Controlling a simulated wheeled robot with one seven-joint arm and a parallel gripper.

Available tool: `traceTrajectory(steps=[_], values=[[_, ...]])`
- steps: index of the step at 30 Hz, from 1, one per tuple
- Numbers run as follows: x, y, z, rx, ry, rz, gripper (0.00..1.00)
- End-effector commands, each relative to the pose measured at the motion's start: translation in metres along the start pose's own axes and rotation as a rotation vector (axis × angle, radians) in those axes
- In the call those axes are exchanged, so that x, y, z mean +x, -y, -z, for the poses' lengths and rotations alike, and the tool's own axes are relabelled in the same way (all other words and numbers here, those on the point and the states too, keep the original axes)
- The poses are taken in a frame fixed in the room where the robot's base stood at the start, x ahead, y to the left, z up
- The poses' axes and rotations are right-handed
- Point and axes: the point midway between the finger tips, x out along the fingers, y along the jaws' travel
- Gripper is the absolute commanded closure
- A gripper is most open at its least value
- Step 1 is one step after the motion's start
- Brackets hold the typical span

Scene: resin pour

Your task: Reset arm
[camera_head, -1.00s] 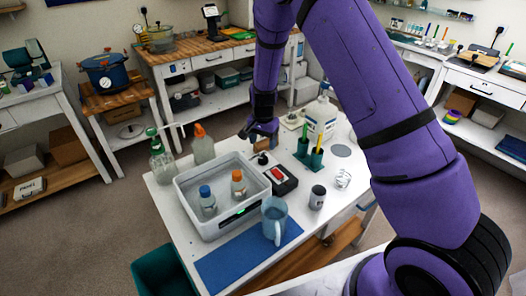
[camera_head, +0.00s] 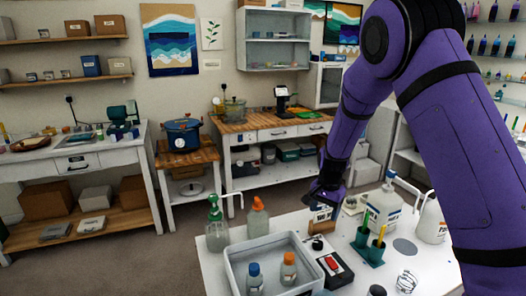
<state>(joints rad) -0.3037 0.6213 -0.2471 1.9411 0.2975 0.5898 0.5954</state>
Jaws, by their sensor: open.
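My purple arm comes in from the upper right of the head view. My gripper (camera_head: 322,194) is at its dark end, over the back part of the white worktable (camera_head: 425,262). It points down just above a small brown-and-white item (camera_head: 320,214). Its fingers are small and dark here, and I see nothing held between them. I cannot tell whether they touch the item below.
On the worktable are a grey tub (camera_head: 237,277) with two capped bottles, spray bottles (camera_head: 215,232), a black device with a red part (camera_head: 334,267), a green holder (camera_head: 369,250) and white jugs (camera_head: 384,208). A blue pot (camera_head: 182,135) stands behind.

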Motion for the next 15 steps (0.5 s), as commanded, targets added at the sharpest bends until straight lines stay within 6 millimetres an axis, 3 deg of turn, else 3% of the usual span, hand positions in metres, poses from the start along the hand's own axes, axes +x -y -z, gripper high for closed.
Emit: traceTrajectory(steps=[1,6,15], values=[[-0.021,-0.004,-0.002,-0.017,-0.004,0.021,0.33],[-0.083,-0.024,-0.015,-0.092,-0.015,0.073,0.33],[-0.177,-0.071,-0.049,-0.233,-0.059,0.149,0.33]])
